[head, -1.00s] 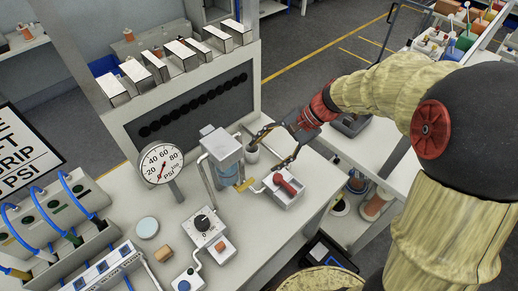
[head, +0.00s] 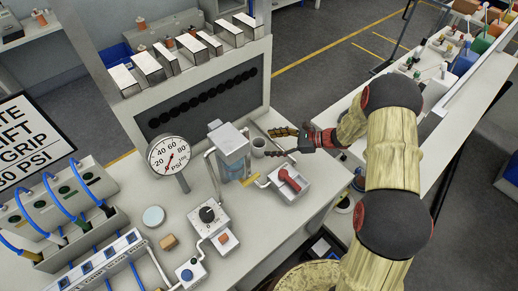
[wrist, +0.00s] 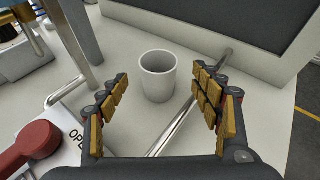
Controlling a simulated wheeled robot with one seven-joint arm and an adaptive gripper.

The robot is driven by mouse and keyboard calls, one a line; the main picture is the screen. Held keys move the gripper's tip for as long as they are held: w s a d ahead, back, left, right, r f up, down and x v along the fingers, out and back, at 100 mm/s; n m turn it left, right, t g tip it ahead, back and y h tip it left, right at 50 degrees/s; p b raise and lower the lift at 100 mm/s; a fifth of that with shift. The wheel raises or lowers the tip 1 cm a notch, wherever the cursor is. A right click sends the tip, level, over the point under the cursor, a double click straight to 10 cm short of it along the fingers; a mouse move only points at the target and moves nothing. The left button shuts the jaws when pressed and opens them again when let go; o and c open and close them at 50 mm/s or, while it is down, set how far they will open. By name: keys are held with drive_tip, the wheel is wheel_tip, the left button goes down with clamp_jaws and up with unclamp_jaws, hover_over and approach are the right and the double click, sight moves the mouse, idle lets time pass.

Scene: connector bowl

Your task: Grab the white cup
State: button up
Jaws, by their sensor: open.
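The white cup (wrist: 158,82) stands upright on the bench in the wrist view, ahead of my gripper and between the lines of its fingers. In the head view the cup (head: 258,147) is small, just right of the blue-and-grey device. My gripper (wrist: 160,105) is open and empty, with yellow-padded fingers on both sides. In the head view my gripper (head: 282,142) is close to the cup's right side, roughly level with it. The cup's rim and inside show; the fingers do not appear to touch it.
A red-handled switch box (head: 288,183) stands in front of the cup. The blue-and-grey device (head: 232,150) is at its left, and a dark panel (head: 205,105) rises behind. A metal rod (wrist: 190,115) lies close to the cup's right. The gauge (head: 169,155) is farther left.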

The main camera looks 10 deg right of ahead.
sight(259, 144)
drive_tip(key=x, duration=0.6)
drive_tip(key=shift+a+r+b, duration=0.1)
drive_tip(key=shift+b, duration=0.2)
drive_tip(key=shift+c, duration=1.2)
drive_tip(key=c, duration=0.9)
